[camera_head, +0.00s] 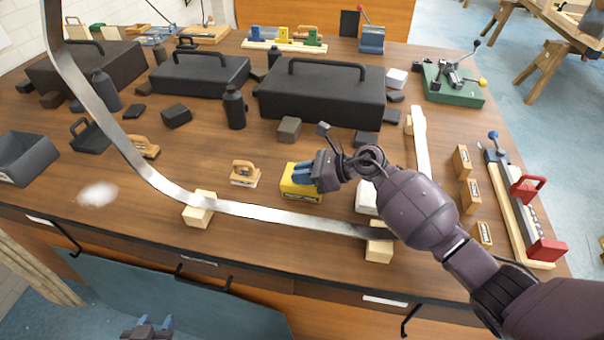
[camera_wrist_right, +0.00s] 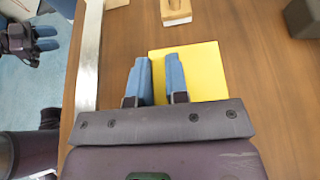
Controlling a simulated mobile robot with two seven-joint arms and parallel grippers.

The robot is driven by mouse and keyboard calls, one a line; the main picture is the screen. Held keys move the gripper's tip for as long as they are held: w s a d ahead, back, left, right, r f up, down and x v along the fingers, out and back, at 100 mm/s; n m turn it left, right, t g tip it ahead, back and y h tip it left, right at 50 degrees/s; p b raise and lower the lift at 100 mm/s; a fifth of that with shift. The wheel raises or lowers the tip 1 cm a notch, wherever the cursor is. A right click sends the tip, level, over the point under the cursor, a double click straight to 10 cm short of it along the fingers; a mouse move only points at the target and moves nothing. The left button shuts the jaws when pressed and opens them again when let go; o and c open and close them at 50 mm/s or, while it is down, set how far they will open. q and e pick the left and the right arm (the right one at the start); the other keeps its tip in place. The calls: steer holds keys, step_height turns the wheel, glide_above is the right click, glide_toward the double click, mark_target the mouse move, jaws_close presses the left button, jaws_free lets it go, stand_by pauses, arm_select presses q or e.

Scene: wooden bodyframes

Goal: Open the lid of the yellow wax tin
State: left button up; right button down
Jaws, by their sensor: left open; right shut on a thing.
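The yellow wax tin (camera_head: 302,194) sits on the wooden bench near its front edge, behind the curved metal strip. It also shows in the right wrist view (camera_wrist_right: 203,72) as a flat yellow square. My right gripper (camera_head: 303,173) reaches down onto the tin from the right. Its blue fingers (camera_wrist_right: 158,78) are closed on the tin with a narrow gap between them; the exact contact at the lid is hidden. My left gripper (camera_head: 148,330) is low at the bottom edge, off the bench, empty. It also shows in the right wrist view (camera_wrist_right: 46,38), with its blue fingers apart.
The bent metal strip (camera_head: 270,214) rests on wooden blocks (camera_head: 200,209) along the front edge. A small wooden-handled block (camera_head: 245,174) stands left of the tin. A white block (camera_head: 366,197) is at its right. Black cases (camera_head: 322,96) stand behind.

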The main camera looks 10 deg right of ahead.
steer(key=shift+w+d+r+m+g+y+b, duration=0.15)
steer(key=shift+w+r+m+g+b, duration=0.1)
steer(key=shift+w+r+m+g, duration=0.25)
steer(key=shift+w+d+r+m+g+y+b, duration=0.15)
steer(key=shift+r+m+g+b, duration=0.1)
steer(key=shift+m, duration=0.35)
steer(key=shift+w+d+r+m+g+y+b, duration=0.25)
steer(key=shift+w+r+m+g+y+b, duration=0.35)
steer(key=shift+w+m+b, duration=0.5)
steer(key=shift+s+r, duration=0.1)
steer(key=shift+r, duration=0.05)
steer(key=c, duration=1.1)
jaws_free()
steer(key=shift+c, duration=0.2)
steer(key=shift+d, duration=0.15)
steer(key=b+v, duration=0.1)
steer(key=v, duration=0.9)
steer(key=shift+d+r, duration=0.25)
